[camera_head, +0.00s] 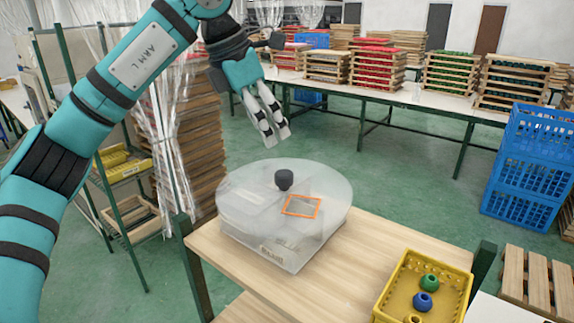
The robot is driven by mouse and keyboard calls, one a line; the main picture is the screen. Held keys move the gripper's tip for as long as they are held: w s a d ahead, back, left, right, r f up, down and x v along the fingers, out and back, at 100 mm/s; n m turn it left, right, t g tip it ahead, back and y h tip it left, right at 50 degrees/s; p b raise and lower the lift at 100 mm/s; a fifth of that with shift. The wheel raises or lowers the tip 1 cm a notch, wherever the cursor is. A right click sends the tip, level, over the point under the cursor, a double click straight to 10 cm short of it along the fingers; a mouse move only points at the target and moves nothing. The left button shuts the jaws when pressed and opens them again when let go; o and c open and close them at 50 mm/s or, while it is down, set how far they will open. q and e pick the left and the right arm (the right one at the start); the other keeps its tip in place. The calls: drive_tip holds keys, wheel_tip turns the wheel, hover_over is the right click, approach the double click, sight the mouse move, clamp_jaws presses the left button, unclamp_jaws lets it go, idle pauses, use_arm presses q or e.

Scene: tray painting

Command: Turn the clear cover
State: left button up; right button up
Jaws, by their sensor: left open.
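The clear cover (245,182) is a round, see-through disc on top of a pale box-like base (270,248) on the wooden table. A black knob (284,179) stands up from the cover. An orange square outline (301,206) shows on the cover's right side. My left gripper (275,136) is open and empty. It hangs in the air above and behind the knob, fingers pointing down, apart from the cover. My right gripper is not in view.
A yellow crate (380,307) with green and blue balls stands at the table's front right. The wooden tabletop (375,235) is clear between it and the base. Blue crates (522,165) stand on the floor at right. A plastic curtain (168,130) hangs at left.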

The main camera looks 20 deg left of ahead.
sight(283, 173)
use_arm(q)
drive_tip(key=x, duration=0.2)
drive_tip(key=p+x, duration=0.1)
drive_tip(key=x, duration=0.1)
drive_tip(key=a+p+x, duration=0.1)
drive_tip(key=x, duration=0.2)
drive_tip(key=shift+w+a+f, duration=0.1)
drive_tip(key=shift+w+f, duration=0.05)
drive_tip(key=shift+f, duration=0.1)
drive_tip(key=x, duration=0.1)
drive_tip(key=p+x, duration=0.1)
drive_tip(key=shift+d+f, duration=0.2)
drive_tip(key=shift+d, duration=0.15)
drive_tip(key=shift+w+d+f, duration=0.1)
drive_tip(key=shift+w+f, duration=0.05)
drive_tip(key=shift+f, duration=0.2)
drive_tip(key=shift+w+f, duration=0.15)
drive_tip(key=shift+f, duration=0.3)
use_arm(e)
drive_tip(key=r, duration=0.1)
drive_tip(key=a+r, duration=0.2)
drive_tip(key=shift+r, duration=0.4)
use_arm(q)
drive_tip(key=shift+c, duration=0.4)
drive_tip(key=c, duration=1.1)
clamp_jaws()
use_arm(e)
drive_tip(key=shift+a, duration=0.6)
